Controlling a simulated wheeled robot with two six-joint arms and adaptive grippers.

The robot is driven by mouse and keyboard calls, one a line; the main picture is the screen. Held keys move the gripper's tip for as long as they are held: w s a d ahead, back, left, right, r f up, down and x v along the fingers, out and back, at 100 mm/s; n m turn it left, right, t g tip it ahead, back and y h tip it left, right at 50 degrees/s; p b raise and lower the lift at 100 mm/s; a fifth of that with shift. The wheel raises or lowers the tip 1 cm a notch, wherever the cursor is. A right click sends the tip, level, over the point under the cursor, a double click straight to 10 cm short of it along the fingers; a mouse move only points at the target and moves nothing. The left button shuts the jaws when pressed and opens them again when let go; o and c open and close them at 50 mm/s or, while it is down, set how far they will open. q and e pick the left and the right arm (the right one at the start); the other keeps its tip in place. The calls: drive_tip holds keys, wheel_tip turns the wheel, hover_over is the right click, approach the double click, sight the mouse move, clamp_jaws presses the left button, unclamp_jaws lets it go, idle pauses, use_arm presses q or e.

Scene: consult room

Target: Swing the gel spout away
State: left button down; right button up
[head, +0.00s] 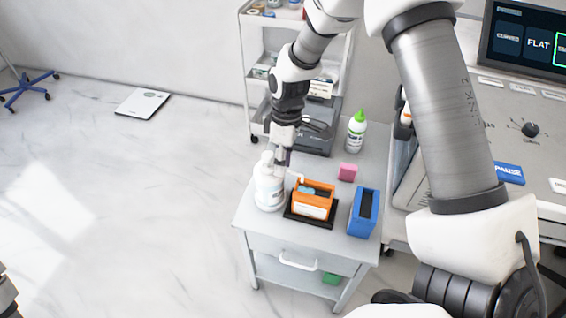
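A white pump bottle (269,190) with a printed label stands at the left corner of the small grey cart. A short pale spout (297,176) seems to stick out to the right from its top, toward the orange box. My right gripper (282,163) points down at the bottle's top, close beside the pump head. It hides part of the pump head and spout. I cannot tell whether it touches them or how far its fingers are apart. Only a small dark piece, perhaps of my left arm, shows at the lower left edge.
On the cart top (338,245) are an orange box (313,200) in a black tray, a blue box (364,213), a pink block (347,172) and a green-capped bottle (356,131). A shelved trolley (250,70) stands behind. A console (470,130) is at right. The left floor is mostly clear.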

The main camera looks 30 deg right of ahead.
clamp_jaws()
